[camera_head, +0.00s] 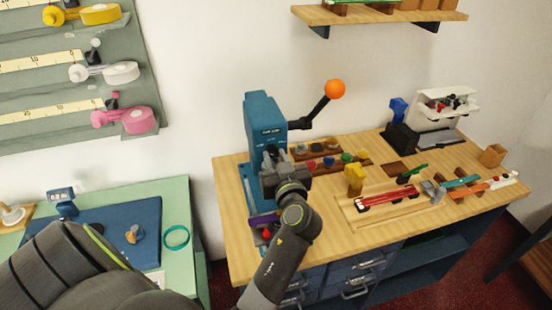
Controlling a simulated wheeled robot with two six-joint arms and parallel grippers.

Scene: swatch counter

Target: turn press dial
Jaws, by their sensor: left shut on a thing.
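The blue press (264,116) stands at the left end of the wooden bench, upright, with a black lever arm ending in an orange ball (335,89) raised to its right. My left gripper (270,163) is at the lower front of the press, reached from below. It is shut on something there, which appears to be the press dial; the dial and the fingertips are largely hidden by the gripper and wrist. My right gripper is not in view.
The wooden bench (228,190) holds a rack of colored knobs (330,162), a yellow block (355,178) and a tray with a red strip (392,199) close right of my wrist. A green table (183,205) with a blue mat (110,222) lies left. A shelf (385,15) hangs above.

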